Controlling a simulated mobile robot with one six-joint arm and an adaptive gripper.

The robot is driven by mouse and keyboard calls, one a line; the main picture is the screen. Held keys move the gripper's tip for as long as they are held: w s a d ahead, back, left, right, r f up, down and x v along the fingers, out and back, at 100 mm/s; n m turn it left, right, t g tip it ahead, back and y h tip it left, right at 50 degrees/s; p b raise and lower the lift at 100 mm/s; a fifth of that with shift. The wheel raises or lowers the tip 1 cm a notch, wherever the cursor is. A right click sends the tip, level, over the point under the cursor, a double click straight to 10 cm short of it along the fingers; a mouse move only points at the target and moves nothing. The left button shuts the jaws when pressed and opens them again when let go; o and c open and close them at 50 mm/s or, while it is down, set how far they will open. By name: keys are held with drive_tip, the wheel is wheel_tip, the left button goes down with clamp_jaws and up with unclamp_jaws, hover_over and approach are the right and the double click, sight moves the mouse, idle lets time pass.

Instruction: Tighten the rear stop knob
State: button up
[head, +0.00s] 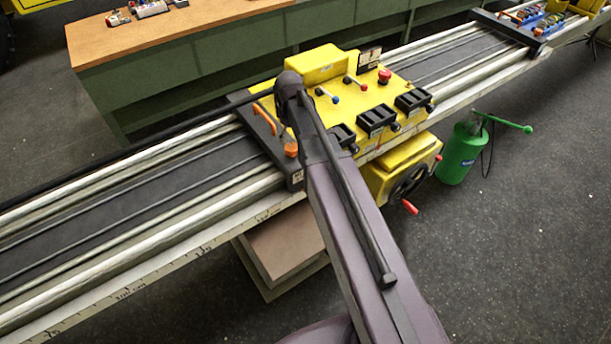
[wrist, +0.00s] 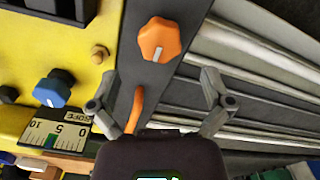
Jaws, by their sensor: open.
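An orange lobed knob (wrist: 159,40) with a white line on its face sits on a dark end plate (wrist: 148,78) in the wrist view. The orange knob (head: 291,148) also shows in the head view, at the near end of the plate beside my arm. My gripper (wrist: 159,75) is open and empty. Its fingers stand wide apart, with the knob a little above the gap in the picture; I see no contact. An orange handle (wrist: 135,108) shows lower down, between the fingers. I cannot make out the gripper in the head view.
The dark plate adjoins a yellow carriage (head: 325,65) with levers and a red button on long rails (head: 120,202). A blue knob (wrist: 52,89) and a numbered scale (wrist: 56,132) lie left of the gripper. A handwheel (head: 408,186) and green canister (head: 461,152) stand right.

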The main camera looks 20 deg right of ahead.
sight(292, 147)
drive_tip(key=shift+r+p, duration=4.1)
drive_tip(key=shift+r, duration=0.3)
drive_tip(key=s+f+m+b, duration=0.8)
drive_tip(key=s+f+b, duration=0.4)
drive_tip(key=s, duration=0.4)
drive_tip(key=shift+f+b, duration=0.3)
drive_tip(key=shift+b, duration=0.05)
